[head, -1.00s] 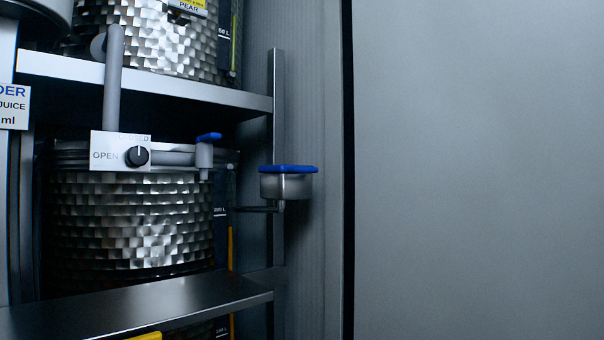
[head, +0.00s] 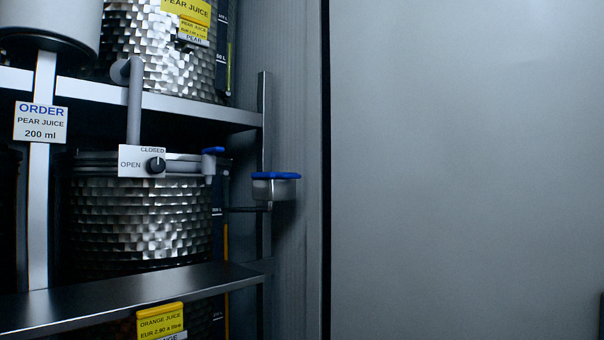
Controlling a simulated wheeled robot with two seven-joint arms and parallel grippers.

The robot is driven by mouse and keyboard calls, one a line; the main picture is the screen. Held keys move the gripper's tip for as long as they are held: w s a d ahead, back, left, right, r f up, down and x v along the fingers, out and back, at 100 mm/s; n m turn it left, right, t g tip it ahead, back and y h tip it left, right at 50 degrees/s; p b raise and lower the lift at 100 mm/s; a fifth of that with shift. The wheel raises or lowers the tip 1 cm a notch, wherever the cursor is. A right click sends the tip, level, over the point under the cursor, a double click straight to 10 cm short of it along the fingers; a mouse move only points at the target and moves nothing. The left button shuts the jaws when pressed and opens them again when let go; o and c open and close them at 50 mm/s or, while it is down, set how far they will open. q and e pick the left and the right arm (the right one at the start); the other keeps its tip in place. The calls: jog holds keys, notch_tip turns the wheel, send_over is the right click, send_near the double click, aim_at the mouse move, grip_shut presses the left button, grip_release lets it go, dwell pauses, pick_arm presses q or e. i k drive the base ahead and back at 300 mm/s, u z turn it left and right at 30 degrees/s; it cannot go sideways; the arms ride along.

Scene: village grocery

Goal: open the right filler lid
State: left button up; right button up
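In the head view, a small clear cup with a flat blue lid (head: 276,175) sits on a thin arm at the right edge of the rack. The lid lies level across the cup's top and looks closed. Left of it, a tap with a blue top (head: 213,151) ends a grey pipe in front of a hammered steel tank (head: 140,225). A white plate (head: 137,161) marked OPEN and CLOSED carries a black knob (head: 155,165); I cannot clearly tell its setting. Neither of my grippers shows.
A sign (head: 41,122) reads ORDER PEAR JUICE 200 ml. A steel shelf (head: 130,299) runs below the tank, above a yellow orange juice label (head: 160,321). A plain grey surface (head: 460,160) fills the right side. A dark object (head: 601,320) is cut off at the lower right edge.

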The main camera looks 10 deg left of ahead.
aim_at(271, 175)
jog(key=z, duration=0.85)
jog(key=i, duration=0.8)
jog(key=u, duration=0.9)
